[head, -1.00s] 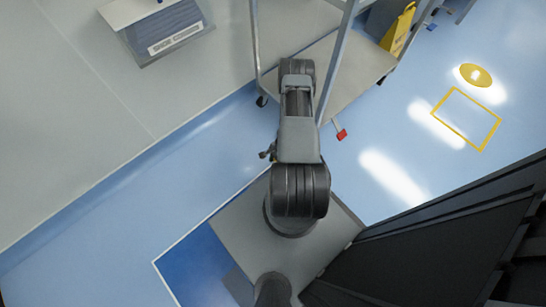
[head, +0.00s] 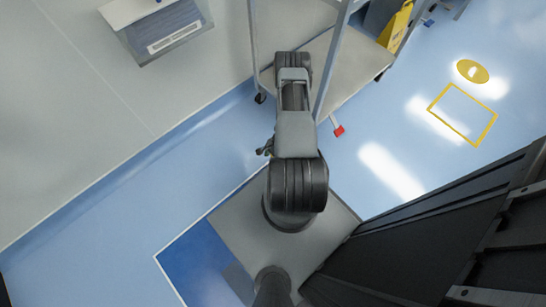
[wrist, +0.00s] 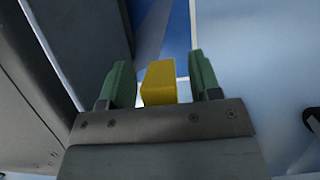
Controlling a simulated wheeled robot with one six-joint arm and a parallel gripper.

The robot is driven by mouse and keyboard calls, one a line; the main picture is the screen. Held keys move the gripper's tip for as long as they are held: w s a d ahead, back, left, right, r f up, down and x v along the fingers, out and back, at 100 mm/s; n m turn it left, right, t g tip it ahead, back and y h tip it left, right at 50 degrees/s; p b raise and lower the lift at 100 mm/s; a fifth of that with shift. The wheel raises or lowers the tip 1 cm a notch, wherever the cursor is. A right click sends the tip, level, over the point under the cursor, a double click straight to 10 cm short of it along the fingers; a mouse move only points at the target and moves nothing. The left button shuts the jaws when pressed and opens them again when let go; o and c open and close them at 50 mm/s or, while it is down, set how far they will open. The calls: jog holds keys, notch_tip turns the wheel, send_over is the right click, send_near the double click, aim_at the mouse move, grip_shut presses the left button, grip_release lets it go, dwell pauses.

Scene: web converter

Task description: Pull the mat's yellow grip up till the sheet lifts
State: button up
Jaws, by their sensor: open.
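The blue mat (head: 190,262) with a white edge lies on the floor at the lower left in the head view, partly behind my arm's base. A blue strip that looks like the mat (wrist: 177,35) shows at the top of the wrist view. The yellow grip (wrist: 158,84) is a small block in the middle of the wrist view. My gripper (wrist: 161,60) has its two green fingers open, one on each side of the grip. The head view hides the grip and fingers.
A metal cart (head: 336,75) on castors stands beyond my arm, with a red pedal (head: 338,130). A shoe cover box (head: 160,32) is on the wall at the upper left. A yellow floor sign (head: 397,27) stands behind the cart.

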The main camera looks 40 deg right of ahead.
jog(key=p+v, duration=0.4)
jog(key=v, duration=1)
jog(key=shift+a, duration=0.15)
